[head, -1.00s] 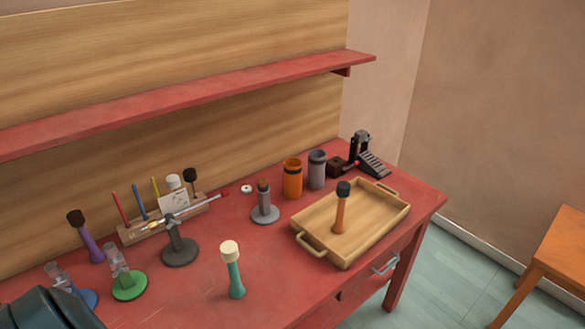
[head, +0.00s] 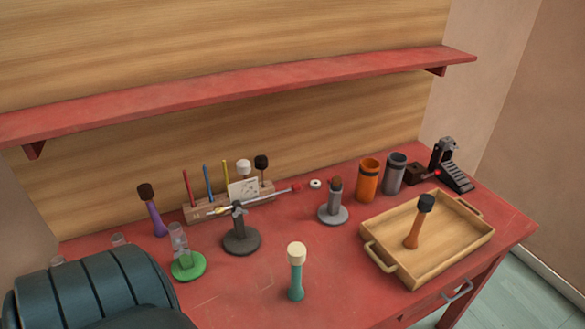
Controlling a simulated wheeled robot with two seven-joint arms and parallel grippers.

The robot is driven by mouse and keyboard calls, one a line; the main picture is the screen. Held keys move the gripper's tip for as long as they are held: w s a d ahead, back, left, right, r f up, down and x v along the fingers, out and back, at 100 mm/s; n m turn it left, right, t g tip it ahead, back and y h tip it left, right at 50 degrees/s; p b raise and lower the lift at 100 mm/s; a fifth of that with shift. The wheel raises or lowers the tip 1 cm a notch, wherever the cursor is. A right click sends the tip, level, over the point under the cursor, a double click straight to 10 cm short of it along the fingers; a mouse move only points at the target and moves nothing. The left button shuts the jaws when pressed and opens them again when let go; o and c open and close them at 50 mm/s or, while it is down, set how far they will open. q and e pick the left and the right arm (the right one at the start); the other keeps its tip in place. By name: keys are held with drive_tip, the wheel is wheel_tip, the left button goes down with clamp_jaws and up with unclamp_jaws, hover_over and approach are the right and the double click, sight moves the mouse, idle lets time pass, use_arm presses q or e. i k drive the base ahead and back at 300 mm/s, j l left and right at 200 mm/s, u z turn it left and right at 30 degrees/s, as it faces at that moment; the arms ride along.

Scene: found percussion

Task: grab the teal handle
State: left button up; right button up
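The teal handle (head: 296,280) stands upright on the red table, with a cream cylindrical head on top. It is near the front middle of the table and nothing touches it. Neither of my grippers shows in the head view.
A wooden tray (head: 382,262) holding an orange handle (head: 413,232) with a black head lies to the right. A dark round stand (head: 240,241) and a green-based glass piece (head: 188,268) stand to the left. A red shelf (head: 250,92) overhangs the back. Bare table surrounds the teal handle.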

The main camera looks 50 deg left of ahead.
sight(295, 292)
drive_tip(key=u, duration=2.35)
drive_tip(key=i+l, duration=0.1)
drive_tip(key=l, duration=0.8)
drive_tip(key=i+l, duration=0.15)
drive_tip(key=l, duration=0.3)
drive_tip(key=k+j+z, duration=0.1)
drive_tip(key=k+z, duration=0.6)
drive_tip(key=k+l+z, duration=0.15)
drive_tip(key=k+z, duration=0.2)
